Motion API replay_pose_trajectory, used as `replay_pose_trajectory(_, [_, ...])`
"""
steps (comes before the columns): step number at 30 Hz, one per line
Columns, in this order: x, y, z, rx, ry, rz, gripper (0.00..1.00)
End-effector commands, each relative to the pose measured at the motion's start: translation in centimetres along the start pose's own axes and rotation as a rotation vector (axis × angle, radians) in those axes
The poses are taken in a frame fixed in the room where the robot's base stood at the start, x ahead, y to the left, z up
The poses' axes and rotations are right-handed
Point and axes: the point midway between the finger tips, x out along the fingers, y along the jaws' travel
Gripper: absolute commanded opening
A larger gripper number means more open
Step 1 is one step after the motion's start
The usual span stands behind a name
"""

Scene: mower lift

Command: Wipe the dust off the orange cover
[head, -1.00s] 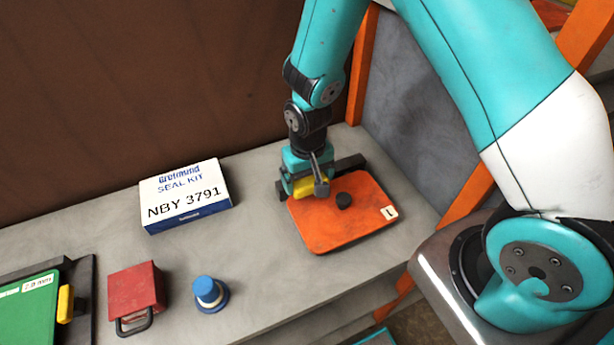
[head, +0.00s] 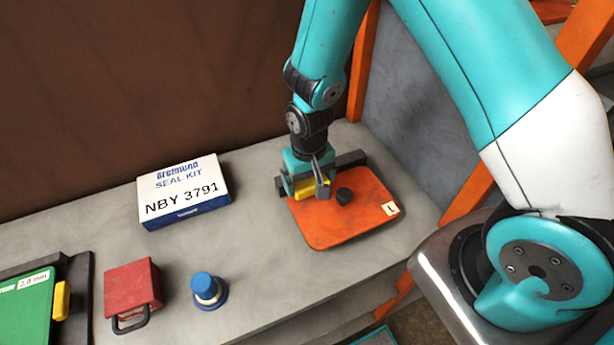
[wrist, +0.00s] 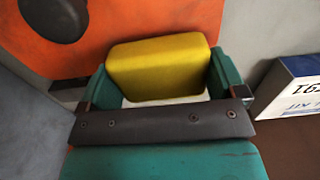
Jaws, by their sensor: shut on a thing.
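The orange cover (head: 345,222) lies flat on the grey bench, with a black knob (head: 344,196) on it and a small white label at its right corner. Dark smudges show on its surface around the knob in the wrist view (wrist: 120,25). My gripper (head: 311,187) is over the cover's far left part, pointing down. It is shut on a yellow block (wrist: 158,68), which sits between the two green fingers in the wrist view. The block is at or just above the cover; contact is hard to tell. The gripper hides the cover's far left corner in the head view.
A white and blue seal kit box (head: 184,193) stands left of the cover. A blue knob-like part (head: 208,290), a red block with a black handle (head: 133,291) and a green case (head: 25,305) are further left. An orange post (head: 362,70) rises behind.

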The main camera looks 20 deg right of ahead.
Motion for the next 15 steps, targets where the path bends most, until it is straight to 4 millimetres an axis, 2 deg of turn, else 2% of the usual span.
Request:
replay_pose_trajectory(9, [-0.2, 0.0, 3.0, -0.001, -0.001, 0.0, 0.63])
replay_pose_trajectory(15, [0.0, 0.1, 3.6, 0.0, -0.001, 0.0, 0.63])
